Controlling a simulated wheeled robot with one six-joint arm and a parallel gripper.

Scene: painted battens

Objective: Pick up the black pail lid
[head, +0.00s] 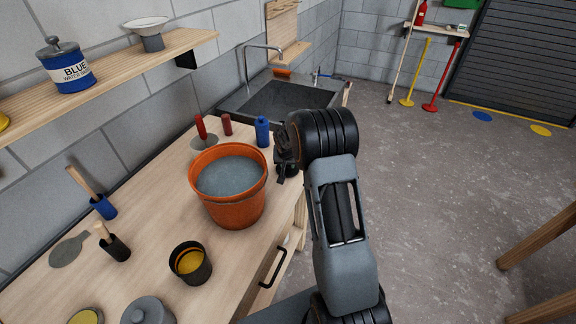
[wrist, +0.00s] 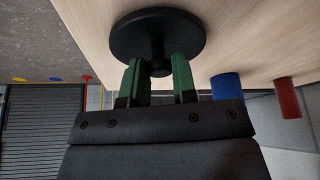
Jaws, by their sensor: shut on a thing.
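The black pail lid (wrist: 158,32) is a round dark disc with a knob at its centre. In the wrist view my gripper (wrist: 159,72) has its two green-padded fingers on either side of the knob, shut on it. In the head view my gripper (head: 285,165) is at the worktop's right edge, just right of the orange bucket. There the lid is mostly hidden behind the arm. I cannot tell whether the lid touches the worktop.
An orange bucket (head: 237,208) with grey contents stands close to the left of my gripper. A blue bottle (head: 262,132) and a dark red one (head: 227,125) stand behind it. A sink (head: 285,103) lies beyond. Open floor (head: 420,180) is to the right.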

